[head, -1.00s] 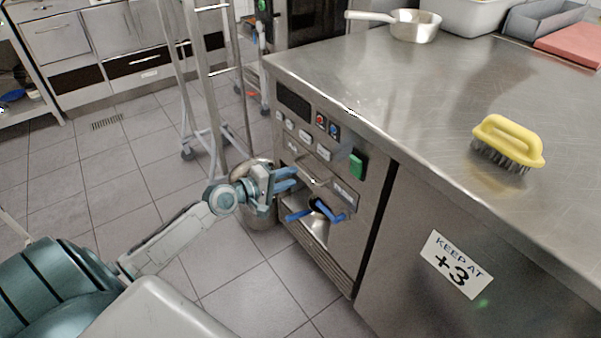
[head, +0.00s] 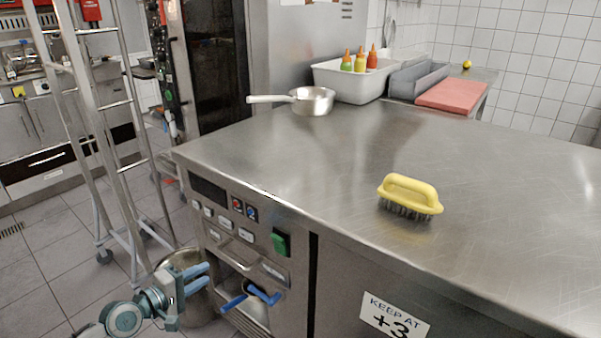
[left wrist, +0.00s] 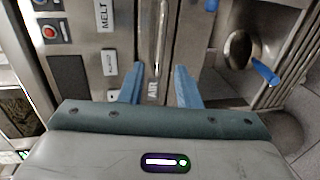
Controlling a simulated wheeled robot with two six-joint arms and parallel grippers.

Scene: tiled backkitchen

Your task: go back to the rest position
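My left gripper (head: 198,279) is low at the left of the head view, in front of the steel machine's control panel (head: 240,232). Its two blue fingers are apart with nothing between them; they also show spread in the left wrist view (left wrist: 160,88). The wrist view looks at the panel, with a metal handle bar (left wrist: 154,45) beyond the fingers and a blue-handled tap (left wrist: 262,72) to the right. I cannot tell if the fingers touch the panel. My right gripper is out of view.
A yellow brush (head: 410,196) and a saucepan (head: 313,101) stand on the steel counter (head: 300,160). A white bin (head: 350,82) with sauce bottles and a red board (head: 453,95) are at the back. A wheeled metal rack (head: 112,120) and a steel pot (head: 196,303) stand left of the machine.

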